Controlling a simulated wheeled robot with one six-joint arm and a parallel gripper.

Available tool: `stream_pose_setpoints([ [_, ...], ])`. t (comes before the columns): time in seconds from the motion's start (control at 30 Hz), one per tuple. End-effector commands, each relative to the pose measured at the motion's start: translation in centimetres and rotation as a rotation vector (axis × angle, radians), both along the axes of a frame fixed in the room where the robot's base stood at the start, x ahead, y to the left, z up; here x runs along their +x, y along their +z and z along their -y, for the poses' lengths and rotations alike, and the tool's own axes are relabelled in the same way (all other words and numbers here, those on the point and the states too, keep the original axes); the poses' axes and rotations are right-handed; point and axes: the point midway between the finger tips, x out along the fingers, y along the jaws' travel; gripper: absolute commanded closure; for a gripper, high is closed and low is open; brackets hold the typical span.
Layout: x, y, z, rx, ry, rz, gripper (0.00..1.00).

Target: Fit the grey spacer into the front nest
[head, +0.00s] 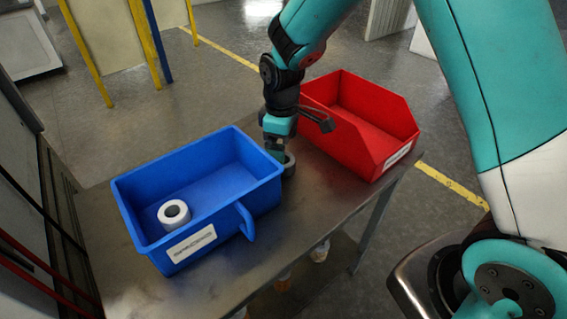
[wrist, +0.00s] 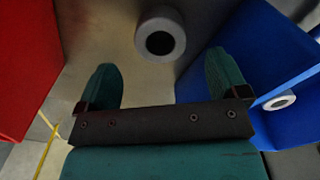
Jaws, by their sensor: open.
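A grey ring-shaped spacer (head: 289,165) stands on the metal table between the two bins, partly hidden by my gripper (head: 276,152) in the head view. In the wrist view the same spacer (wrist: 176,24) lies just beyond my fingertips (wrist: 163,72), roughly centred between them. The fingers are spread apart with nothing between them. A second, paler ring (head: 174,214) stands inside the blue bin (head: 150,249) at its left end; it also shows at the right of the wrist view (wrist: 281,101). I see no nest in either view.
The blue bin, with a white label, stands left of my gripper. A red open-front bin (head: 345,134) stands close on the right and looks empty. The bare metal table (head: 250,262) is free in front of the bins. Yellow and blue posts stand behind on the floor.

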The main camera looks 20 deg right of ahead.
Motion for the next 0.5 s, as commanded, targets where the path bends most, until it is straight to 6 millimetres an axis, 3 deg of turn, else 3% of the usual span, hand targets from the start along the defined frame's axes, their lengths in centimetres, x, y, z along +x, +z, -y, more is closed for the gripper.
stream_pose_setpoints([
  [0.23,-0.1,-3.7,-0.1,0.0,0.0,-0.004,0.08],
  [0.5,0.0,-4.3,-0.1,0.001,0.0,-0.001,0.08],
])
